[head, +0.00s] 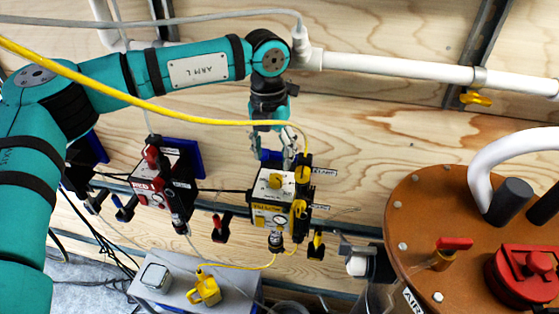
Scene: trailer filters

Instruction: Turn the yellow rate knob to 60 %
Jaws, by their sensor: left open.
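A yellow-and-black unit (262,190) is mounted on the plywood wall near the picture's centre. Yellow knobs show on it, one on its top face (276,181) and one at its front right (299,207). I cannot tell for certain which is the rate knob, and no percent marks are readable. My left gripper (288,158) points down just above and behind the unit's top. It is open, with its fingers partly hidden among the fittings there. I cannot tell whether it touches anything. My right gripper is not in view.
A red unit (147,190) hangs left of the yellow one. A brown round tank lid (408,205) with red valves fills the right. A grey box (180,291) carries a yellow part below. A yellow hose (190,113) crosses before my left arm. A white pipe (400,67) runs above.

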